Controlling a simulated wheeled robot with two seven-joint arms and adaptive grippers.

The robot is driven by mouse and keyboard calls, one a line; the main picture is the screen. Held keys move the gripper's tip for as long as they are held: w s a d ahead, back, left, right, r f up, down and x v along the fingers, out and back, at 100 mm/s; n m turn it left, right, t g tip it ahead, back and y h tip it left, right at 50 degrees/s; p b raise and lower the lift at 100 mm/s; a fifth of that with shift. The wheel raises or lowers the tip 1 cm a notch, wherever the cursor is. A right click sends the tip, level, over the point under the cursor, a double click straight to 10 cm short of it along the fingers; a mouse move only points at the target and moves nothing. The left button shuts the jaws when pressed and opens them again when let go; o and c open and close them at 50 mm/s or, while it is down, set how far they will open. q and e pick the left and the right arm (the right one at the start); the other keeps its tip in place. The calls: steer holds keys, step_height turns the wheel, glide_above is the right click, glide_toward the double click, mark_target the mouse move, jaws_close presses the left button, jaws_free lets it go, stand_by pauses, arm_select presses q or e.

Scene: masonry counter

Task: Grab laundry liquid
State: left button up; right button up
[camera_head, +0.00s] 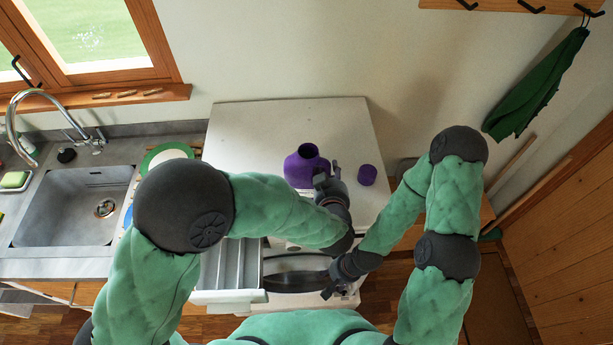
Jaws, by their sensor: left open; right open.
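A purple bottle (303,166), which I take for the laundry liquid, stands on the white counter-like top (250,130). Its round open neck faces up. A purple cap (367,174) sits apart from it to the right. My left gripper (328,174) is open at the bottle's right side, with its fingers close to it; I cannot tell whether they touch. My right gripper (328,288) is open and lower down, at the right end of an open drawer, away from the bottle.
A green cloth (535,90) hangs at right. The back of the white top is clear.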

arm_select(q)
jaws_close()
steer(key=shift+w+r, duration=0.1)
steer(key=shift+r, duration=0.15)
steer(key=shift+r, duration=0.25)
